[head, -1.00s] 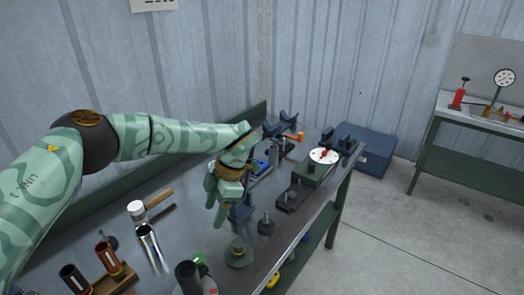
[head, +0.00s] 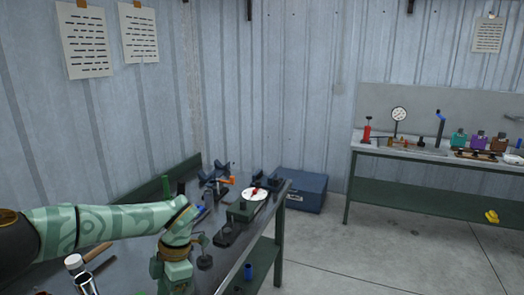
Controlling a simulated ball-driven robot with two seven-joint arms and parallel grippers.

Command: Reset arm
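My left arm comes in from the left, over the near metal bench (head: 232,262). Its wrist and the upper part of its gripper (head: 172,275) show at the bottom of the head view. The fingertips fall below the picture edge, so I cannot see whether they are open or hold anything. My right arm and gripper are not in the picture.
The bench holds a green block with a white dial (head: 254,194), dark V-shaped supports (head: 217,173) and a hammer (head: 80,268). A blue box (head: 303,190) stands on the floor behind. A second bench (head: 436,153) stands at right. The floor between is clear.

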